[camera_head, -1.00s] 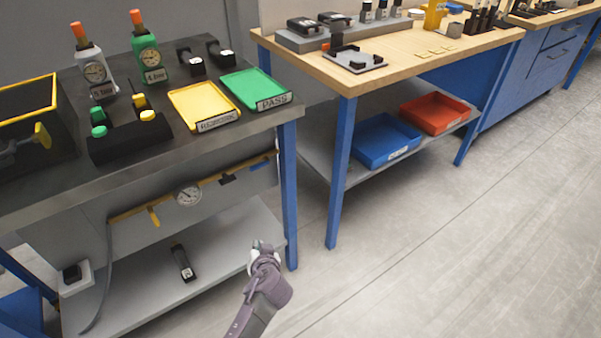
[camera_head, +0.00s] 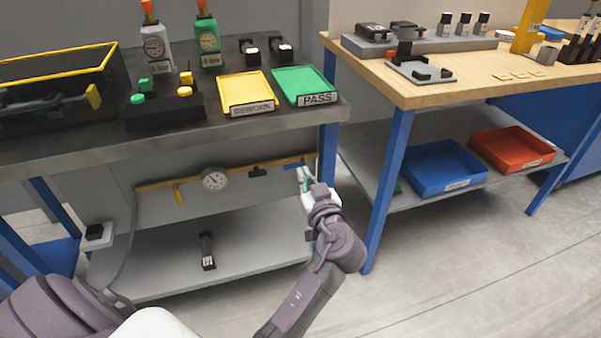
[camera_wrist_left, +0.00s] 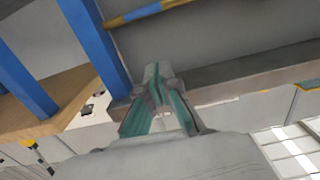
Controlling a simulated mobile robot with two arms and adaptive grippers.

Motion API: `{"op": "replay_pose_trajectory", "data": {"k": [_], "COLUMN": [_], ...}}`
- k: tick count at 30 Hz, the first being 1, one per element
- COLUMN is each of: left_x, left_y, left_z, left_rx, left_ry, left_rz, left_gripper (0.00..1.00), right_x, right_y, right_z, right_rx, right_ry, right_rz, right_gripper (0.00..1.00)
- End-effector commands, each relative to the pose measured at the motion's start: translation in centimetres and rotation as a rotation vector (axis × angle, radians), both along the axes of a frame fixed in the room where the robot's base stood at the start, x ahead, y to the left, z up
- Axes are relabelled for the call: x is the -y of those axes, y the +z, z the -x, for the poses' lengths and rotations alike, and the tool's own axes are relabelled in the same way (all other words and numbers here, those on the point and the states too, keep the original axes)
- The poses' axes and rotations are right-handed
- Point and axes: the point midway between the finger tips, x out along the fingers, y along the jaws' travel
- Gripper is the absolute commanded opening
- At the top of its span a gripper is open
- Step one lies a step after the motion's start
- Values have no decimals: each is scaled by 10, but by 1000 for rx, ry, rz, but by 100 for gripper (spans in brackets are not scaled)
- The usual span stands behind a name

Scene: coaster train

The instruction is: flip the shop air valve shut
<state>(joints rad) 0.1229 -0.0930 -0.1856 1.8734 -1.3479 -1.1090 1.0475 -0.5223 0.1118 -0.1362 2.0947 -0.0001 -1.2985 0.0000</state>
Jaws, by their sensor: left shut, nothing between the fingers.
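A brass-yellow air pipe (camera_head: 240,175) runs along the back panel under the left bench, with a round gauge (camera_head: 214,179). A yellow lever (camera_head: 178,195) hangs down from its left part. A black fitting (camera_head: 258,172) sits right of the gauge, and a blue lever (camera_head: 291,165) lies along the pipe near its right end. I cannot tell which lever is the shop air valve. My left gripper (camera_head: 304,178) is shut and empty by the pipe's right end, close to the blue lever; contact is unclear. In the wrist view the fingers (camera_wrist_left: 156,78) sit below the pipe (camera_wrist_left: 160,8). My right gripper is out of view.
A blue bench leg (camera_head: 328,150) stands just beside my left gripper. The bench top (camera_head: 90,145) is above it and a grey lower shelf (camera_head: 255,245) below, holding a small black device (camera_head: 207,250). The right bench has a blue bin (camera_head: 444,168) on its shelf.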

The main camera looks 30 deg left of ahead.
Motion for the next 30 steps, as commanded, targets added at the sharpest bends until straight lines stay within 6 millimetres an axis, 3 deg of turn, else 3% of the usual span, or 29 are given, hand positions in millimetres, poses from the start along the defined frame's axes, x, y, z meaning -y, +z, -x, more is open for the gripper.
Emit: {"op": "replay_pose_trajectory", "data": {"k": [13, 15, 20, 30], "left_x": [-70, -71, -73, -74], "left_y": [-3, -19, -37, -44], "left_z": [-59, -60, -62, -63], "left_rx": [0, -6, -3, -1], "left_ry": [2, 0, -1, -1], "left_rz": [-3, -2, -1, -1], "left_gripper": [0, 0, 0, 0], "right_x": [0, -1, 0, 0], "right_y": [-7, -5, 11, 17], "right_z": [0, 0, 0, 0], "right_rx": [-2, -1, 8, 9], "right_ry": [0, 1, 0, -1], "right_rz": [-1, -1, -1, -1], "right_gripper": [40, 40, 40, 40]}}
